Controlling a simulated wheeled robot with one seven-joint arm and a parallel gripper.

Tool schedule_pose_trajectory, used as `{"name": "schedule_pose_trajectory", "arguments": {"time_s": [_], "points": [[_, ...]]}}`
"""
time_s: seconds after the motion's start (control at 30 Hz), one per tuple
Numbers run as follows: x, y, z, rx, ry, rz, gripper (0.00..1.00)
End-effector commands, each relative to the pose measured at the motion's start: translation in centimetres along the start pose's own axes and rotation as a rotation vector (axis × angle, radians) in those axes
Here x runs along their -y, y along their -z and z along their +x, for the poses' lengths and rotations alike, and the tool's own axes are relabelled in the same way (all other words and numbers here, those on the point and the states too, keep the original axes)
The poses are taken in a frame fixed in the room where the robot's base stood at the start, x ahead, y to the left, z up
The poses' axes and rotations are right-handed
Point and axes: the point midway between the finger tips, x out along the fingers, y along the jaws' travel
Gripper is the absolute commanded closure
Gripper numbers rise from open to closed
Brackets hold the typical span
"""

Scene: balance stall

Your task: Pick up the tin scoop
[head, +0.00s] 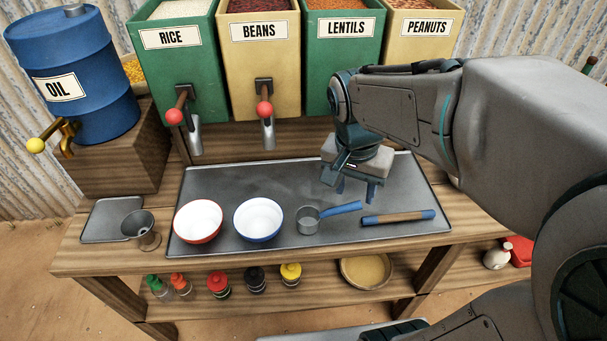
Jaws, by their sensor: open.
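The tin scoop (308,221) is a small grey cup with a blue handle that points right and slightly up. It rests on the metal tray (210,180) on the counter, right of the blue-rimmed white bowl. My gripper (356,190) points down above the tray, behind the end of the scoop's handle. Its two fingers are apart, with nothing seen between them. It looks apart from the scoop, though its exact height above the tray is hard to tell.
A red-rimmed bowl (198,221) and a blue-rimmed bowl (258,218) stand left of the scoop. A wooden rod with blue ends (398,218) lies close at its right. Dispenser spouts (268,132) hang behind. The tray's back left is clear.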

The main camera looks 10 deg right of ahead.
Motion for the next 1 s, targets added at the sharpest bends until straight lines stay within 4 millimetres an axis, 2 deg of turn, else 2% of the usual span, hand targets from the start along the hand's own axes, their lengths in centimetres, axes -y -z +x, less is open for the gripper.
{"name": "schedule_pose_trajectory", "arguments": {"time_s": [0.3, 0.5, 0.8, 1.0], "points": [[5.6, 4.2, 2.6, 0.000, -0.229, 0.560, 0.57], [8.4, 5.8, 4.4, -0.073, -0.334, 0.851, 0.57], [9.5, 6.5, 5.7, -0.126, -0.377, 0.997, 0.57], [8.2, 6.2, 8.9, -0.126, -0.384, 1.002, 0.57]]}}
